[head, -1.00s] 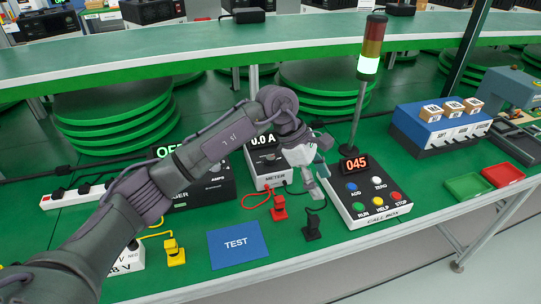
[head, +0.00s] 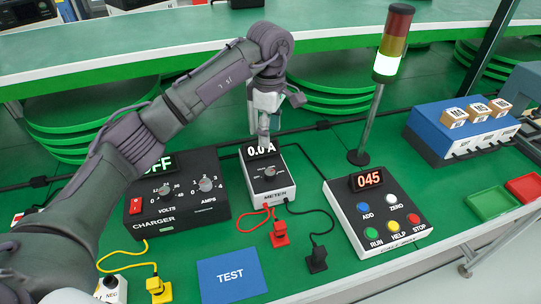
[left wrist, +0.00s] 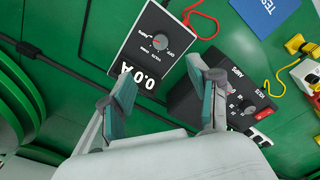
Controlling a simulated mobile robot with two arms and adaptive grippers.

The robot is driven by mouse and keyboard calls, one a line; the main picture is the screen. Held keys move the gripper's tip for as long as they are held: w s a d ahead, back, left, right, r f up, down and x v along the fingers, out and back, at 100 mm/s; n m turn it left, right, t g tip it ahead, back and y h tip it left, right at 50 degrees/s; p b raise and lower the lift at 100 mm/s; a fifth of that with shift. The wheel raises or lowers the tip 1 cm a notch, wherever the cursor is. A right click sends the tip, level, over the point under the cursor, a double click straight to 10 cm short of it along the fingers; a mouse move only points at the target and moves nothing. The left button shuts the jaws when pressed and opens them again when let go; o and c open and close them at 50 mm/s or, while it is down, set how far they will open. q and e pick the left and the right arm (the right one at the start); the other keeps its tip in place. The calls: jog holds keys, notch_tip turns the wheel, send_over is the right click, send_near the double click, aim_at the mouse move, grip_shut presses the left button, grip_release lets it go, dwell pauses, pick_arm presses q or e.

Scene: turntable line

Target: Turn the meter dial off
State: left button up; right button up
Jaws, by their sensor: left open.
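The meter (head: 284,192) is a white box with a dark top face and a display reading 0.0 A. Its round grey dial (head: 270,170) sits on that face, clear of my gripper. My left gripper (head: 264,131) is open and empty above the far end of the meter, by the display. In the left wrist view, the meter (left wrist: 137,50) and its dial (left wrist: 160,42) lie beyond my spread fingertips (left wrist: 162,78), upside down. Words, one of them OFF, ring the dial, but I cannot tell which one it points to. My right gripper is not in view.
The charger (head: 185,214), with its own knobs, stands left of the meter. The call box (head: 377,246) and signal tower (head: 391,55) stand to the right. Red (head: 280,236) and black (head: 317,260) clips lie in front, by the blue TEST mat (head: 231,292).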

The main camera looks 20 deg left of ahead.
pick_arm(q)
jog(key=p, duration=0.1)
send_over(270, 172)
jog(key=f, duration=0.5)
jog(key=shift+s+d+f, duration=0.1)
jog(key=shift+s+f, duration=0.1)
jog(key=shift+f, duration=0.1)
jog(key=f+p, duration=0.1)
jog(key=f, duration=0.6)
jog(key=shift+w, duration=0.2)
jog(key=shift+f, duration=0.5)
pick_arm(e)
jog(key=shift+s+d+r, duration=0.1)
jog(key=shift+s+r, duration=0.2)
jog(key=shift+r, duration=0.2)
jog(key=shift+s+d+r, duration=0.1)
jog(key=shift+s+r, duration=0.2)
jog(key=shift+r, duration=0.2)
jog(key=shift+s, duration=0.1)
pick_arm(q)
jog(key=c, duration=1.2)
jog(key=shift+o, duration=0.2)
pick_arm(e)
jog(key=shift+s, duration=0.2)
